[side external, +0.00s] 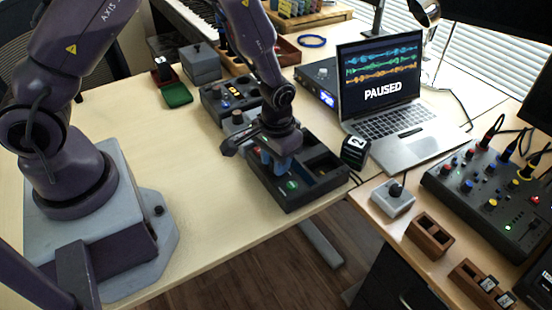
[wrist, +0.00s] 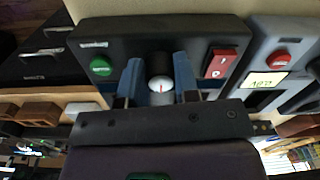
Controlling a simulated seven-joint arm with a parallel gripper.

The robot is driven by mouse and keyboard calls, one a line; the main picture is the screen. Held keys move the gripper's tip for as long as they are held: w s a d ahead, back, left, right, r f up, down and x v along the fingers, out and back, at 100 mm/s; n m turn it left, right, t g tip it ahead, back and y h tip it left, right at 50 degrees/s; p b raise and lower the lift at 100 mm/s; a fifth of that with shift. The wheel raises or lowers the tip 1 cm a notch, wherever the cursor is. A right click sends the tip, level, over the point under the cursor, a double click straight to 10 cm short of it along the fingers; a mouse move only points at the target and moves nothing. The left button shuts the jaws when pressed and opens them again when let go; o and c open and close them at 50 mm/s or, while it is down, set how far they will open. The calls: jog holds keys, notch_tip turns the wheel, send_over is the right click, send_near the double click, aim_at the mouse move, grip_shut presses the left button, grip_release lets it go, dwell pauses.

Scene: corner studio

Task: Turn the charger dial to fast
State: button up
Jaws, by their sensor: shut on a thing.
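The charger is a black box (side external: 318,196) with open bays on the tabletop in the side view. Its dark front panel (wrist: 150,42) fills the upper middle of the wrist view. The charger dial (wrist: 160,84) is a round pale knob with a red pointer line, roughly upright in the wrist view. My gripper (wrist: 158,92) is shut on the dial, one blue finger on each side. In the side view my gripper (side external: 279,160) is down at the charger and hides the dial. A green button (wrist: 101,66) and a red rocker switch (wrist: 221,63) flank it. Setting marks are unreadable.
A grey box with a red button (wrist: 279,59) stands close beside the charger. A knobbed control box (side external: 228,98), a black numbered cube (side external: 355,152) and a laptop (side external: 400,135) reading PAUSED are near. The table's front left is clear.

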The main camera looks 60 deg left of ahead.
jog(key=shift+m, duration=0.3)
jog(key=o, duration=0.9)
jog(key=shift+o, duration=0.2)
notch_tip(320, 180, up, 13)
jog(key=shift+d, duration=0.15)
jog(key=s+a+r+t, duration=0.1)
jog(key=s+r+t, duration=0.1)
jog(key=s+r, duration=0.5)
jog(key=s+a+r+m+t, duration=0.1)
jog(key=s+a+r+t, duration=0.1)
jog(key=s+r, duration=0.6)
jog(key=shift+s+r+t, duration=0.15)
jog(key=shift+r+t, duration=0.65)
jog(key=shift+r, duration=0.05)
